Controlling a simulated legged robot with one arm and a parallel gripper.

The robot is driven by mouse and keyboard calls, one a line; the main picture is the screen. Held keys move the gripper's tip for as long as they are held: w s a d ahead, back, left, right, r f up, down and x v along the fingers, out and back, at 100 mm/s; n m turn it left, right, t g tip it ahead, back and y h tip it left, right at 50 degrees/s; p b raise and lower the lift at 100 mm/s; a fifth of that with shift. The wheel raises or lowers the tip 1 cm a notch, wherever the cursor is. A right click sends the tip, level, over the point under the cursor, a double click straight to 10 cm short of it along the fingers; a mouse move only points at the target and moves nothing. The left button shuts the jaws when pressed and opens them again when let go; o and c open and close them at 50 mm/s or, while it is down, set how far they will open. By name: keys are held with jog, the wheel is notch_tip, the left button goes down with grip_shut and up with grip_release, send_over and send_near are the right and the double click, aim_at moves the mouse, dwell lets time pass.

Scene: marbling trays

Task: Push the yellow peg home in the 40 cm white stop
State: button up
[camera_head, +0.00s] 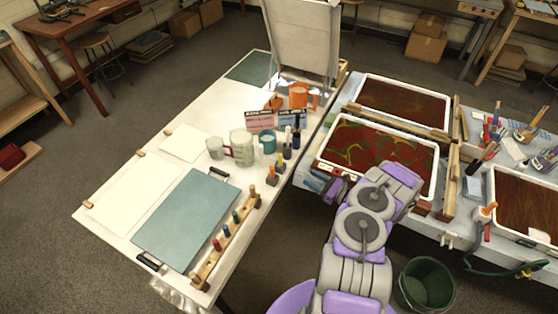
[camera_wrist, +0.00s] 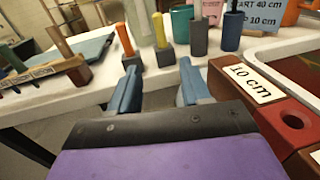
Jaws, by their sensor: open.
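The yellow peg (camera_wrist: 159,29) stands upright in a small dark block (camera_wrist: 165,56) on the white table, in the upper middle of the wrist view. In the head view, the yellow peg (camera_head: 280,154) is small, near the table's right edge. My gripper (camera_wrist: 157,75) is open, its two blue-grey fingers apart with nothing between them. It is on the near side of the peg and not touching it. A red-brown block labelled "10 cm" (camera_wrist: 254,82) is at the right, with a round hole in its neighbouring part. I cannot make out a stop marked 40 cm.
An orange peg (camera_wrist: 124,38) stands in a dark block left of the yellow one. Dark cylinders (camera_wrist: 200,37) stand to its right. A sign (camera_wrist: 257,14) reads "START 40 cm" and "10 cm". Marbling trays (camera_head: 434,184) lie to the right. A green bucket (camera_head: 426,283) stands on the floor.

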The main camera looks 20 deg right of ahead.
jog(key=b, duration=0.2)
send_near(280, 164)
jog(key=w, duration=0.1)
jog(key=w+a, duration=0.1)
jog(key=w+r, duration=0.1)
jog(key=w, duration=0.1)
jog(key=shift+a, duration=0.35)
jog(key=shift+d+r+b+x, duration=0.15)
jog(key=shift+b+x, duration=0.25)
jog(key=shift+x, duration=1.15)
jog(key=shift+d+r+b+x, duration=0.1)
jog(key=shift+b+x, duration=0.3)
jog(key=shift+x, duration=1.2)
jog(key=shift+c, duration=0.3)
grip_shut()
